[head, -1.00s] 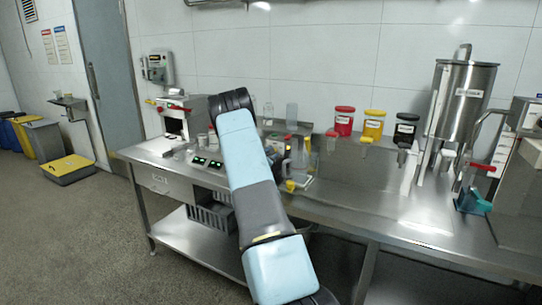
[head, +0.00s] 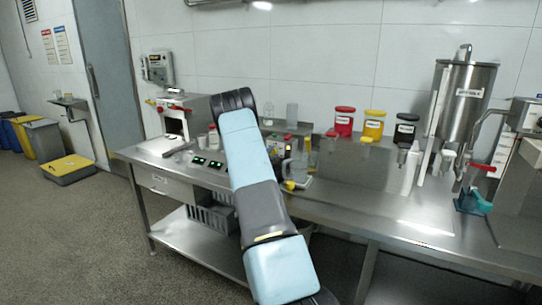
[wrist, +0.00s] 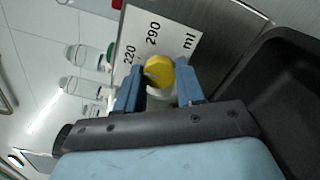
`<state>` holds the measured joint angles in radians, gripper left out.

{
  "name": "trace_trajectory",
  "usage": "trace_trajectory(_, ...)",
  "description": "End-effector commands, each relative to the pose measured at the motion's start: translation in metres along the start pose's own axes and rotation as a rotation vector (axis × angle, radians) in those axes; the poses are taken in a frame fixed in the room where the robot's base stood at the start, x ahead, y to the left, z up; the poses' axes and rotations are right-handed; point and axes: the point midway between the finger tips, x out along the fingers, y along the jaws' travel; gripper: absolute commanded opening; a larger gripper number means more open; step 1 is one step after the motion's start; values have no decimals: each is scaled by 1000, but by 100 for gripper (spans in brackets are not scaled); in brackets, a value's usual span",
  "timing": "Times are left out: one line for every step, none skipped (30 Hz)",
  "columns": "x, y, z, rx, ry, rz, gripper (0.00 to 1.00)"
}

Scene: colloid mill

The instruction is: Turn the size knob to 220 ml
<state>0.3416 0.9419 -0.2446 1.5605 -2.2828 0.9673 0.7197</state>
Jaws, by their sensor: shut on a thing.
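The yellow size knob (wrist: 159,70) shows in the wrist view in front of a white scale plate (wrist: 180,38) marked 220, 290 and ml. My gripper (wrist: 160,86) has its two blue fingers on either side of the knob and is shut on it. The 220 mark is to the left of the knob and the 290 mark above it in this view. I cannot clearly tell which number the knob points at. In the head view my arm hides the gripper.
The steel bench (head: 350,205) holds red (head: 344,121), yellow (head: 374,125) and black (head: 405,129) lidded containers at the back. A steel hopper (head: 463,95) stands at the right. Clear bottles (wrist: 88,55) show left of the plate in the wrist view.

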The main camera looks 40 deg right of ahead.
Motion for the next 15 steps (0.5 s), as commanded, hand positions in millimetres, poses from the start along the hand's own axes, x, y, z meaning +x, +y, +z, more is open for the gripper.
trace_trajectory(4, -5, 7, -2, -12, -6, 7)
trace_trajectory(4, -5, 8, -3, -12, -6, 7)
trace_trajectory(4, -5, 8, -3, -12, -6, 7)
trace_trajectory(4, -5, 8, -3, -12, -6, 7)
trace_trajectory(4, -5, 8, -3, -12, -6, 7)
trace_trajectory(4, -5, 8, -3, -12, -7, 7)
trace_trajectory(4, -5, 8, -3, -12, -7, 7)
trace_trajectory(4, -6, 8, -4, -12, -7, 7)
trace_trajectory(4, -6, 8, -4, -12, -7, 42)
trace_trajectory(4, -6, 7, -4, -12, -7, 44)
trace_trajectory(4, -5, 7, -3, -11, -7, 47)
trace_trajectory(3, -5, 6, -3, -10, -6, 51)
trace_trajectory(3, -5, 6, -3, -9, -6, 54)
trace_trajectory(3, -4, 5, -3, -8, -6, 57)
trace_trajectory(2, -4, 4, -3, -7, -5, 61)
